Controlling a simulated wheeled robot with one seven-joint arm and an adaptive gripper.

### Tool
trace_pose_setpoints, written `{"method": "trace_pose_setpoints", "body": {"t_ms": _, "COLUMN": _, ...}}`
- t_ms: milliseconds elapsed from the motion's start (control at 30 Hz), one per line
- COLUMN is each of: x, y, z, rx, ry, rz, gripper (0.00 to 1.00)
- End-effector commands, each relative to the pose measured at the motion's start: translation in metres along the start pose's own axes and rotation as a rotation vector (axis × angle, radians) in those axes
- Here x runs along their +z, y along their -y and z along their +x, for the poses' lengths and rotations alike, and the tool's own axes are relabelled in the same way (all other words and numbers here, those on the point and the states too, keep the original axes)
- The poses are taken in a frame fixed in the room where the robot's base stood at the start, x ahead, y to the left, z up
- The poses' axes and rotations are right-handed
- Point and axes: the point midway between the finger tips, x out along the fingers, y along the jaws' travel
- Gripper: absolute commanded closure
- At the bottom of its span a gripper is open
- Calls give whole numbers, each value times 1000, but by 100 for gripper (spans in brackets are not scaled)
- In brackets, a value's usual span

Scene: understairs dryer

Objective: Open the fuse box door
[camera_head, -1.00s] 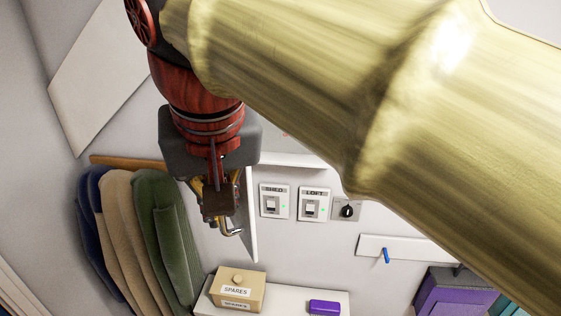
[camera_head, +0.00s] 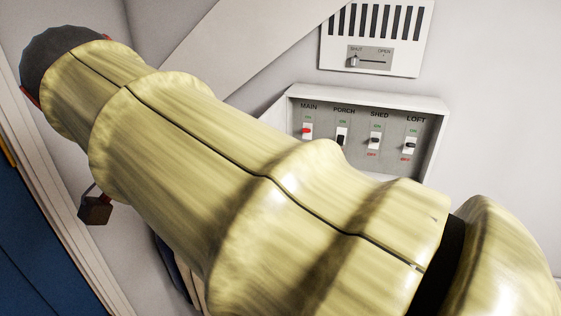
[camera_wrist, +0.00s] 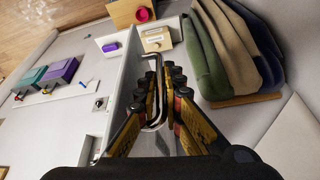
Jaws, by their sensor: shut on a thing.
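The fuse box (camera_head: 436,165) is open in the head view, with the MAIN, PORCH, SHED and LOFT switches showing inside. Its door is hidden behind my arm there. In the wrist view the white door (camera_wrist: 127,88) stands out from the wall, seen nearly edge-on, with a bent chrome handle (camera_wrist: 153,118). My gripper (camera_wrist: 160,84) is shut on this handle, with a finger on each side of it.
A slotted vent (camera_head: 375,38) with a slider is above the fuse box. Coats (camera_wrist: 232,50) hang close to my gripper's right in the wrist view. The SPARES box (camera_wrist: 155,38) and a purple item (camera_wrist: 110,47) are on a shelf. Purple and teal boxes (camera_wrist: 60,73) are farther left.

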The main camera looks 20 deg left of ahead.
Motion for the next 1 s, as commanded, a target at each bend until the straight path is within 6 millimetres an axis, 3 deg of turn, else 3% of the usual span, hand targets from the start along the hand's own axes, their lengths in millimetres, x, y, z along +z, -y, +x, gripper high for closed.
{"method": "trace_pose_setpoints", "body": {"t_ms": 467, "x": 0, "y": 3, "z": 0, "rx": 4, "ry": 0, "rz": 12, "gripper": 100}}
{"method": "trace_pose_setpoints", "body": {"t_ms": 500, "x": 0, "y": 3, "z": 0, "rx": 4, "ry": 0, "rz": 12, "gripper": 90}}
{"method": "trace_pose_setpoints", "body": {"t_ms": 600, "x": 0, "y": 3, "z": 0, "rx": 4, "ry": 0, "rz": 12, "gripper": 84}}
{"method": "trace_pose_setpoints", "body": {"t_ms": 1000, "x": 0, "y": 3, "z": -5, "rx": 3, "ry": 0, "rz": 11, "gripper": 84}}
